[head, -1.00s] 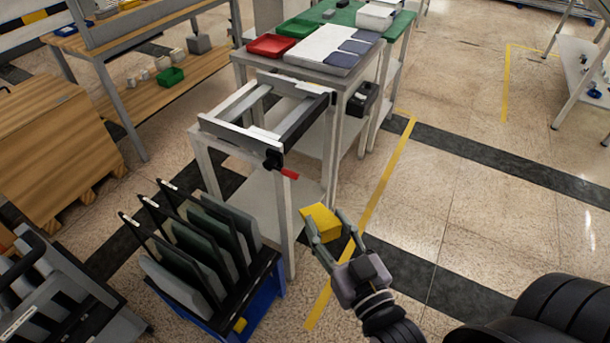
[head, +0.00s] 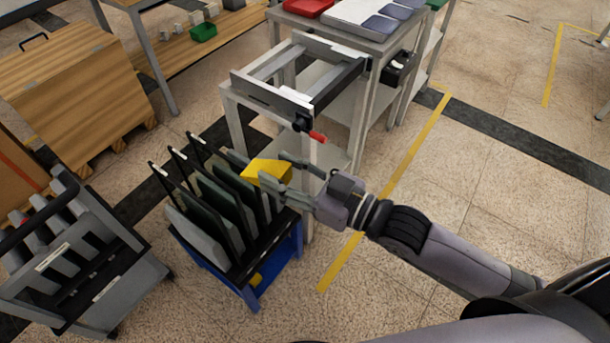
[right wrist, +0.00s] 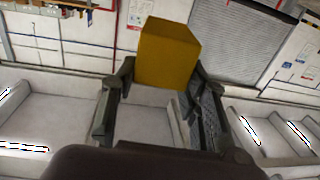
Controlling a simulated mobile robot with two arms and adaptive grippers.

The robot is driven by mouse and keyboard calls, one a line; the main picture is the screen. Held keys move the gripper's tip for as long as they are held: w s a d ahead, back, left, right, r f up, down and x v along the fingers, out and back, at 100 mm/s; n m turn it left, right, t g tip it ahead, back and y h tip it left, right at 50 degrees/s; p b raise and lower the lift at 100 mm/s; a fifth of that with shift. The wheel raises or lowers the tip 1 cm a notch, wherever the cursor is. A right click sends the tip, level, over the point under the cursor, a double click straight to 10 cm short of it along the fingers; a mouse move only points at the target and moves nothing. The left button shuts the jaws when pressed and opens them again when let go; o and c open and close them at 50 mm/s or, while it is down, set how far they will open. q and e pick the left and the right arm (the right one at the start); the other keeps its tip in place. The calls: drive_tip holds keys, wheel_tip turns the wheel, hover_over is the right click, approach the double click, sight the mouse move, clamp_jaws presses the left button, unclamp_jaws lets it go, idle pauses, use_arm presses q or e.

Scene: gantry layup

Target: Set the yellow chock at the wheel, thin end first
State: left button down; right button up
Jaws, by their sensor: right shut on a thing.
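The yellow chock (head: 266,172) is held in my right gripper (head: 284,172), which is shut on it. In the head view it is in the air, in front of the blue rack of dark panels. It also shows in the right wrist view (right wrist: 167,54), between the two fingers of the right gripper (right wrist: 160,80). My left gripper is not in view.
The blue rack (head: 252,292) with upright panels stands below the gripper. A grey cart (head: 120,290) is to its left. A metal frame stand with a red-handled clamp (head: 316,136) is behind. Open floor (head: 480,190) lies to the right, past a yellow line (head: 395,185).

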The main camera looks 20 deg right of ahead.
sight(253, 176)
drive_tip(key=a+n+g+y, duration=0.1)
drive_tip(key=w+a+r+n+g+y, duration=0.1)
drive_tip(key=shift+w+a+g, duration=0.2)
drive_tip(key=shift+a+g, duration=0.1)
drive_tip(key=shift+a, duration=0.1)
drive_tip(key=shift+w+a+r+n+g+y, duration=0.15)
drive_tip(key=shift+w+a+n+g+y, duration=0.15)
drive_tip(key=shift+a+n+g+y, duration=0.15)
drive_tip(key=shift+w+a+r+n+g+y, duration=0.2)
drive_tip(key=shift+a+n+g+y, duration=0.2)
drive_tip(key=shift+a, duration=0.25)
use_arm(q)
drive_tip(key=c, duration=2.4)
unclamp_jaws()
use_arm(e)
drive_tip(key=shift+a+g, duration=0.1)
drive_tip(key=shift+g, duration=0.25)
